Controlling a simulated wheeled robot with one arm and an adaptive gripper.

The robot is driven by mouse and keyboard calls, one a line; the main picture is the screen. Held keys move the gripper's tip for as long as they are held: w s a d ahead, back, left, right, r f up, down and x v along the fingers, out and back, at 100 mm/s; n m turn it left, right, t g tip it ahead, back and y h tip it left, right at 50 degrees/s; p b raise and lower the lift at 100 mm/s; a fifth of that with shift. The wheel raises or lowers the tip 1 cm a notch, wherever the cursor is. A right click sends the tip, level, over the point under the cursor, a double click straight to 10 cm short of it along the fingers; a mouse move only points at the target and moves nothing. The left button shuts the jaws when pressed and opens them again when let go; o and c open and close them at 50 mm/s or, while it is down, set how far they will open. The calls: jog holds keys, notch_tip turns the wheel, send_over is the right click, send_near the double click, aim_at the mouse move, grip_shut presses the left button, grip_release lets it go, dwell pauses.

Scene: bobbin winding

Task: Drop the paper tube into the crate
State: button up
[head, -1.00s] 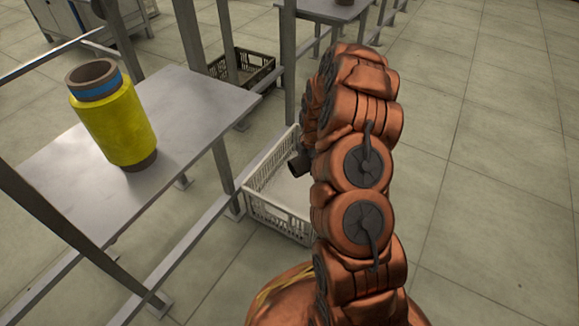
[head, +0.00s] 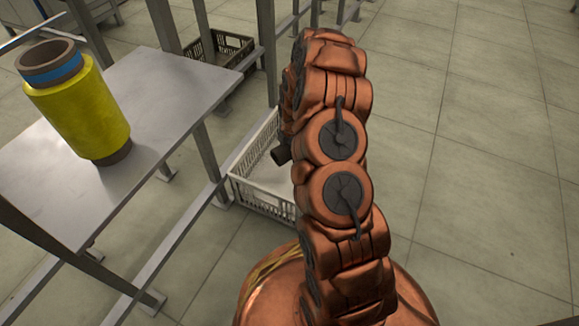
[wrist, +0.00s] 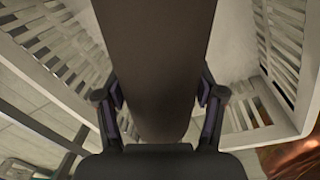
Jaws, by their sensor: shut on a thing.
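The dark brown paper tube (wrist: 155,45) fills the middle of the wrist view, lengthwise. My gripper (wrist: 160,95) is shut on it, with one finger on each side. The white slatted crate (head: 262,197) stands on the floor left of my arm in the head view, partly hidden by it. In the wrist view its walls (wrist: 45,75) show on both sides beyond the tube, so the tube is over the crate. The height between them is hard to tell. In the head view my arm hides the gripper; a small dark end sticks out beside it over the crate.
A grey metal table (head: 160,105) stands at the left, holding a yellow wound bobbin (head: 80,110) with a blue band. Table posts and a low rail (head: 165,255) run close to the crate. A dark crate (head: 232,48) sits farther back. The floor at right is clear.

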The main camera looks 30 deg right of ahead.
jog(key=o, duration=1.2)
jog(key=shift+f, duration=0.1)
jog(key=shift+o, duration=0.2)
jog(key=r, duration=0.4)
jog(key=s+r, duration=0.1)
jog(key=r, duration=0.7)
jog(key=shift+s, duration=0.15)
jog(key=shift+r, duration=0.1)
